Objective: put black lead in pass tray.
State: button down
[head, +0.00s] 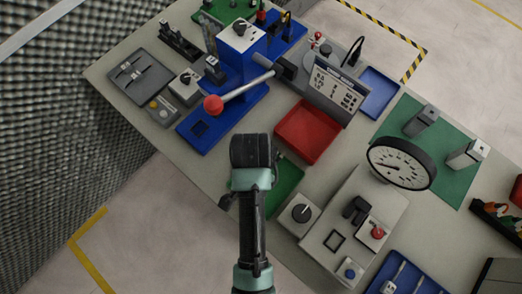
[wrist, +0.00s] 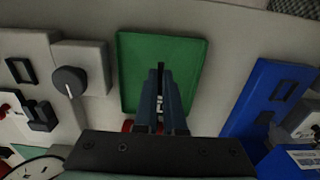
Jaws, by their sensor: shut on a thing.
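The green tray (wrist: 131,62), which I take as the pass tray, lies under my gripper (wrist: 160,82) in the wrist view. In the head view the same tray (head: 288,181) is partly hidden behind my arm. My gripper is shut on a thin dark piece (wrist: 160,68), seen only as a narrow strip between the fingers; it looks like the black lead. The gripper points at the tray's inside; whether the piece touches the floor of the tray I cannot tell. My own wrist hides the fingertips in the head view.
A red tray (head: 309,131) stands beside the green one. A blue lever press (head: 237,95) with a red knob is to the upper left. A grey box with a black dial (head: 299,212) is close on the right, and a round gauge (head: 401,163) stands beyond.

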jog(key=shift+f, duration=3)
jog(key=shift+f, duration=0.1)
jog(key=c, duration=1)
grip_release()
